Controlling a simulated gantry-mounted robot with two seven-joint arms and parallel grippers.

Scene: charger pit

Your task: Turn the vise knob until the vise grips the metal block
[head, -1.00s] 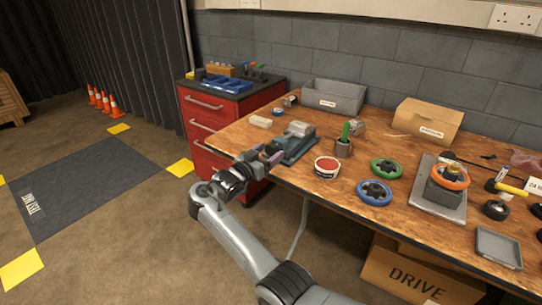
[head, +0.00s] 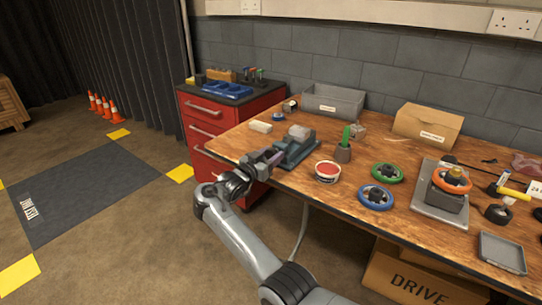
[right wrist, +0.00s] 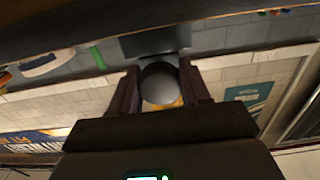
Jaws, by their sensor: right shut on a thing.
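The blue-grey vise (head: 298,152) stands at the workbench's front left edge. The pale metal block (head: 299,132) sits at the top of the vise; whether the jaws touch it is too small to tell. My right gripper (head: 274,158) is at the vise's front end, and its fingers hide the knob in the head view. In the right wrist view, the round grey vise knob (right wrist: 160,83) sits between the two dark fingers of the same gripper (right wrist: 159,90), which is shut on it. My left gripper is not in view.
A grey bin (head: 333,104) is behind. A red drawer cabinet (head: 205,130) stands left of the bench.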

